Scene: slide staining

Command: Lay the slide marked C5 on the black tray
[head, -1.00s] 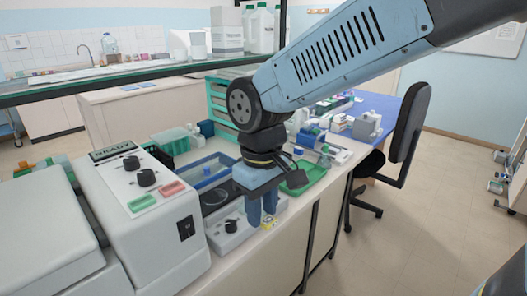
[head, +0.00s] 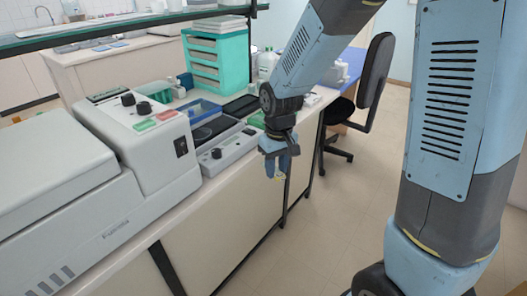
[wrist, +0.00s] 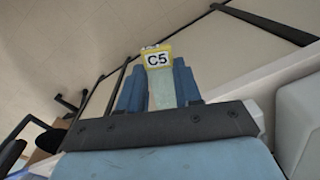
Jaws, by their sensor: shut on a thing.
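The slide marked C5 (wrist: 162,92) is a clear glass strip with a yellow-edged white label. It stands between the blue fingers of my gripper (wrist: 158,78), label end outward, in the wrist view. In the head view my gripper (head: 277,166) hangs in front of the bench's front edge, pointing down, shut on the slide, whose yellow label (head: 280,176) shows small at the fingertips. A flat dark tray (head: 240,105), seemingly the black tray, lies on the bench behind and left of the gripper. Its surface looks empty, though small.
A grey device with a dial (head: 217,153) sits at the bench edge left of my gripper, with a blue-rimmed tray (head: 199,110) behind. A green tray (head: 257,121) is partly hidden by my arm. Turquoise drawers (head: 217,58) and an overhead shelf stand behind. The floor in front is clear.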

